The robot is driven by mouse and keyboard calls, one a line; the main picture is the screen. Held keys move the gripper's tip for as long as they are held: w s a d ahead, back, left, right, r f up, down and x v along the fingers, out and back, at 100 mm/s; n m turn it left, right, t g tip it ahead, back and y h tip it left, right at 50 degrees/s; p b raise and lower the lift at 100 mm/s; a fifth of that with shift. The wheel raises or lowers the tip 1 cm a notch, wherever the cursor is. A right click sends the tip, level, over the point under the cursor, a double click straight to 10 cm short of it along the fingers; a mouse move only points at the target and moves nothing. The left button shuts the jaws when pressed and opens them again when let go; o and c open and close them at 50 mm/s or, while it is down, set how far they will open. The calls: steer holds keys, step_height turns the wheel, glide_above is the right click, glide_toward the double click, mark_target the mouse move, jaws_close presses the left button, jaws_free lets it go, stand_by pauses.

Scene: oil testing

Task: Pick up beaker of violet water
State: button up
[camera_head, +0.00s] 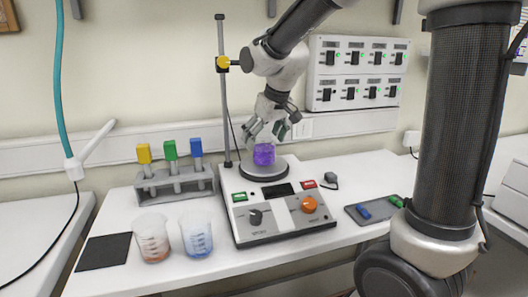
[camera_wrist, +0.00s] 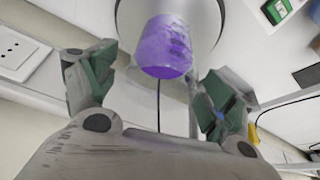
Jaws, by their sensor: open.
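The beaker of violet water (camera_head: 264,154) stands on the round plate of a hotplate stirrer (camera_head: 278,212). My gripper (camera_head: 267,132) is just above and around the top of the beaker in the head view, its jaws spread. In the wrist view the violet beaker (camera_wrist: 165,47) lies ahead of the open fingers (camera_wrist: 150,95), roughly between their lines. There is a gap to each finger, and nothing is held. The round plate shows around the beaker in the wrist view.
Two clear beakers, one with reddish liquid (camera_head: 153,240) and one with blue (camera_head: 197,235), stand at the left. A grey rack (camera_head: 176,184) holds yellow, green and blue-topped items. A stand rod (camera_head: 222,100) rises beside the plate. A switch panel (camera_head: 357,74) is on the wall.

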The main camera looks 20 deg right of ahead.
steer(key=shift+c, duration=0.3)
steer(key=c, duration=1.2)
steer(key=shift+r, duration=0.15)
